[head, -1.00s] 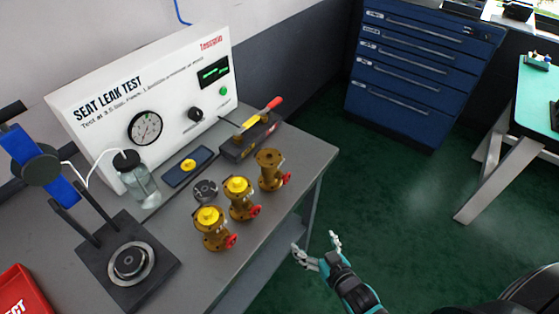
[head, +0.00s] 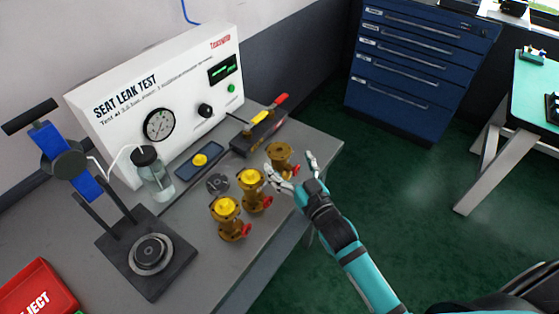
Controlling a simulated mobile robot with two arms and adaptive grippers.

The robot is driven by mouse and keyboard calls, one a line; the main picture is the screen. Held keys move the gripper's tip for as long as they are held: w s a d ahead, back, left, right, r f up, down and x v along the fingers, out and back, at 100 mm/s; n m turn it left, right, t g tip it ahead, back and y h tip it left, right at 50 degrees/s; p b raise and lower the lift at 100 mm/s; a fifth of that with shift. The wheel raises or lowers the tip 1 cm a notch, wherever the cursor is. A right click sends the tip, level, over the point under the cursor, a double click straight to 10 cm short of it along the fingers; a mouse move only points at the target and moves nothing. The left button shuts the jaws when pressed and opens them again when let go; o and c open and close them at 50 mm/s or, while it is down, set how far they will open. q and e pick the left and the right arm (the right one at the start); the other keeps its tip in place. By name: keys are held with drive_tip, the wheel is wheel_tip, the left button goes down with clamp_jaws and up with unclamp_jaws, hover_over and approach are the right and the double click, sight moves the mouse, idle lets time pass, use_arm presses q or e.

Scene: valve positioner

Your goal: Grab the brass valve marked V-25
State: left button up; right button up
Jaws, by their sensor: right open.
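Three brass valves with red handles stand in a slanting row on the grey bench. The near one (head: 226,210) and the middle one (head: 251,180) have yellow tops; the far right one (head: 280,152) has a plain brass top. No V-25 marking is readable on any of them. My right gripper (head: 290,164) is open at the far right valve, its fingers spread and partly covering the valve's lower body. Whether it touches the valve I cannot tell. My left gripper is not in view.
A white seat leak test panel (head: 180,95) stands at the back of the bench (head: 215,270). A dark round disc (head: 217,184), a glass jar (head: 153,180), a clamp fixture (head: 150,255) and a red bin (head: 40,292) are also there.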

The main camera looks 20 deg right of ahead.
sight(279, 149)
drive_tip(key=w, duration=0.4)
drive_tip(key=w+a+p, duration=0.1)
drive_tip(key=w, duration=0.1)
drive_tip(key=shift+w+f, duration=0.2)
drive_tip(key=shift+f, duration=0.05)
drive_tip(key=shift+s, duration=0.1)
drive_tip(key=shift+c, duration=1.2)
drive_tip(key=c, duration=1.3)
drive_tip(key=shift+r, duration=0.25)
drive_tip(key=shift+c, duration=1.3)
drive_tip(key=shift+r, duration=0.1)
